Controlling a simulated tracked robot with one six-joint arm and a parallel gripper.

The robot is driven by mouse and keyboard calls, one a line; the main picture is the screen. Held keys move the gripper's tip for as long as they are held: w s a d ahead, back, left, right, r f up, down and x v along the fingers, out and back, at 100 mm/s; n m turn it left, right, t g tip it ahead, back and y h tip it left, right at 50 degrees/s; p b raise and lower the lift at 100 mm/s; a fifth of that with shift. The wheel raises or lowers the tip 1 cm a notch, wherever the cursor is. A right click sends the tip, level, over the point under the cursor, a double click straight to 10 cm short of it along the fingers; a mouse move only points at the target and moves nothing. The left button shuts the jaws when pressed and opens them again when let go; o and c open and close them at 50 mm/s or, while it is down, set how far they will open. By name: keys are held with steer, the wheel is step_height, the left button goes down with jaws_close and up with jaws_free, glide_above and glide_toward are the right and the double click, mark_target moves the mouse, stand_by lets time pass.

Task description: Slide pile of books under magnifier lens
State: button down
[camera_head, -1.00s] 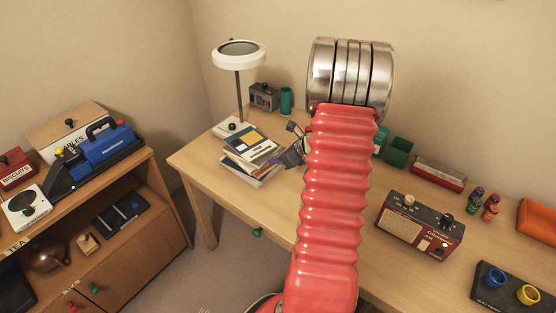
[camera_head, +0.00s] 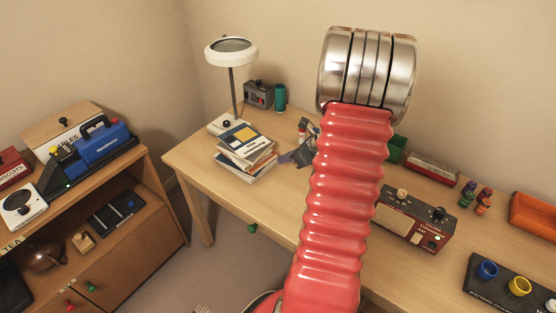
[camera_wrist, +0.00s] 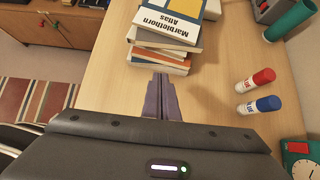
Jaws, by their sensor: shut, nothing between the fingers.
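The pile of books (camera_head: 245,152) lies on the desk at its left end, in front of the magnifier's base. Its top book has a blue, yellow and white cover. The round white magnifier lens (camera_head: 231,52) stands on a thin post, above and behind the pile. My gripper (camera_head: 285,158) is just right of the pile, partly hidden by my red arm. In the wrist view my purple fingers (camera_wrist: 160,80) are shut and empty, pointing at the pile's side (camera_wrist: 158,58). The tips are very close to the books; I cannot tell if they touch.
A grey device (camera_head: 258,93) and a teal cylinder (camera_head: 280,97) stand behind the pile. The radio (camera_head: 415,220) is farther right. The desk's front left is clear.

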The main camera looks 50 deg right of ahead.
steer(key=v, duration=0.6)
steer(key=shift+s+r+n, duration=0.1)
steer(key=shift+r+n, duration=0.05)
steer(key=shift+n, duration=0.15)
stand_by(0.3)
steer(key=s+a+f+n+g+y, duration=0.1)
steer(key=s+a+f+n+g, duration=0.1)
steer(key=s+a+n, duration=0.3)
steer(key=a+r+n, duration=0.6)
steer(key=a+n, duration=0.3)
steer(key=a, duration=0.3)
steer(key=s+a+r+n+g+h, duration=0.1)
steer(key=a+r+n, duration=0.5)
steer(key=a+n, duration=0.4)
steer(key=s+a+r+n+h, duration=0.1)
steer(key=a+r+n, duration=0.5)
steer(key=a+n, duration=0.4)
steer(key=a, duration=0.4)
steer(key=shift+r, duration=0.25)
